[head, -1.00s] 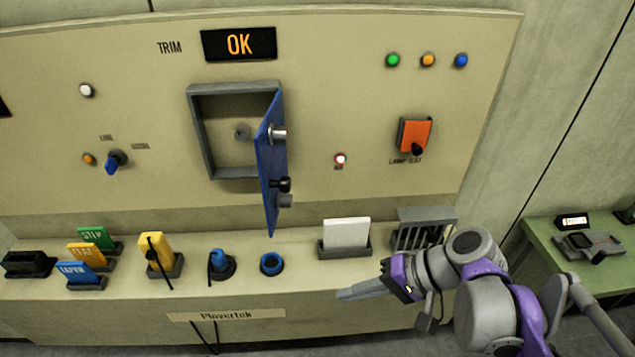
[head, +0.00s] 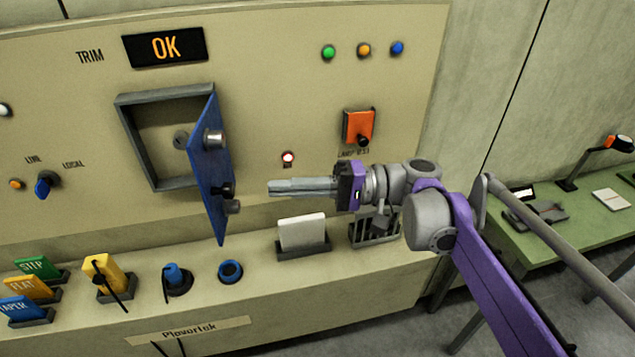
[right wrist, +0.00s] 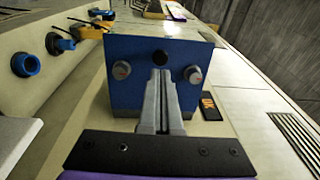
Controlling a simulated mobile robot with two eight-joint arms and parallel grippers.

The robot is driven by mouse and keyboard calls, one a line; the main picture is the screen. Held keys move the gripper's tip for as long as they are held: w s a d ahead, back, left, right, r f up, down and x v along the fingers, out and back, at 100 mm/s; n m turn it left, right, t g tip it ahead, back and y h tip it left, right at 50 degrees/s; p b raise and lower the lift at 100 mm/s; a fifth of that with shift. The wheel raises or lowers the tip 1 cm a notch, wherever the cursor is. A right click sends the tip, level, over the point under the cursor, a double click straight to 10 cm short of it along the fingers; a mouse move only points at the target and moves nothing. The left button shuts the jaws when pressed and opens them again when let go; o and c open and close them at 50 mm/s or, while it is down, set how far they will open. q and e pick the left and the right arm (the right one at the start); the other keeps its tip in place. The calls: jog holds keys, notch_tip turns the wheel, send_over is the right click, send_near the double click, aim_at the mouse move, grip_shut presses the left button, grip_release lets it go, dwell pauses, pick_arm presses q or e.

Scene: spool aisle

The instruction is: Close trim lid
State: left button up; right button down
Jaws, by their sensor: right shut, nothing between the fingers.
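The blue trim lid (head: 209,167) stands swung open on the right side of its grey frame (head: 124,140) in the panel. Two silvery knobs and a black knob sit on its outer face. The recess behind it shows a small round grey part (head: 181,140). My right gripper (head: 270,187) is shut and empty, to the right of the lid and pointing at it, with a gap between. In the right wrist view the lid's face (right wrist: 135,95) lies straight ahead of the shut fingers (right wrist: 160,75). My left gripper is not in view.
The TRIM display (head: 165,47) reads OK above the frame. A red-lit lamp (head: 288,157) and an orange switch cover (head: 358,126) are right of the lid. The ledge below holds a white card (head: 301,231), a blue ring (head: 230,271) and several coloured tags.

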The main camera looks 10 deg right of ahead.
aim_at(233, 190)
jog(key=a, duration=0.5)
jog(key=shift+w+a+r, duration=0.1)
jog(key=shift+w, duration=0.25)
jog(key=shift+a+p, duration=0.15)
jog(key=shift+p, duration=0.15)
